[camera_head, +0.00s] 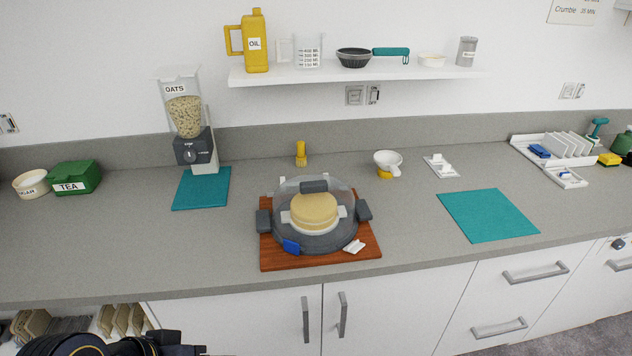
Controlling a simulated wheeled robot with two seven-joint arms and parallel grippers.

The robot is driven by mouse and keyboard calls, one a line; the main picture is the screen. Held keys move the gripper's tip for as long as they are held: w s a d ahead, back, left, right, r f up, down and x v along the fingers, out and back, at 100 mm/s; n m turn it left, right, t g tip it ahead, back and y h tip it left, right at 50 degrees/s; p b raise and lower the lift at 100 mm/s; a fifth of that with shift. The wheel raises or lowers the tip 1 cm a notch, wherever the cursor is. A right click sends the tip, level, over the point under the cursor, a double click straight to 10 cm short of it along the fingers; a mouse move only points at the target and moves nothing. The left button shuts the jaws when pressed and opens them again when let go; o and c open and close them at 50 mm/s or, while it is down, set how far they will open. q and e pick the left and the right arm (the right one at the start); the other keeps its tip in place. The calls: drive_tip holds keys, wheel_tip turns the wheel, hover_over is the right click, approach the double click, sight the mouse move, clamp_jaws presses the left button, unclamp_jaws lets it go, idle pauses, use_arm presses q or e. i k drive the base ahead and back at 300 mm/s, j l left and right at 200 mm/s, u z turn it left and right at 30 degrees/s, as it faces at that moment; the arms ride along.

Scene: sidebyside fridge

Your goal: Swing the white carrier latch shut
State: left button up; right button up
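A round cake carrier (316,240) with a dark grey base and a clear dome stands on a brown wooden board (285,262). A pale yellow cake (314,209) is inside. The white latch (355,246) is at the carrier's front right and sticks outward over the board. A blue latch (291,247) lies close against the base at the front left. Dark grey clips or handles sit at the left, right and top. Part of my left arm shows at the bottom left edge, well away from the carrier; its fingertips cannot be made out. My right gripper is not in view.
An oats dispenser (187,120) stands on a teal mat (202,197) at the back left. A yellow-and-white funnel-like item (388,162) is behind the carrier to the right. Another teal mat (488,215) lies empty at the right. The counter front beside the board is clear.

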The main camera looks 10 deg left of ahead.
sight(354, 246)
drive_tip(key=k+l+u, duration=0.25)
drive_tip(key=k+l, duration=0.3)
drive_tip(key=k+l+u, duration=0.3)
drive_tip(key=k+l, duration=0.3)
drive_tip(key=l, duration=0.05)
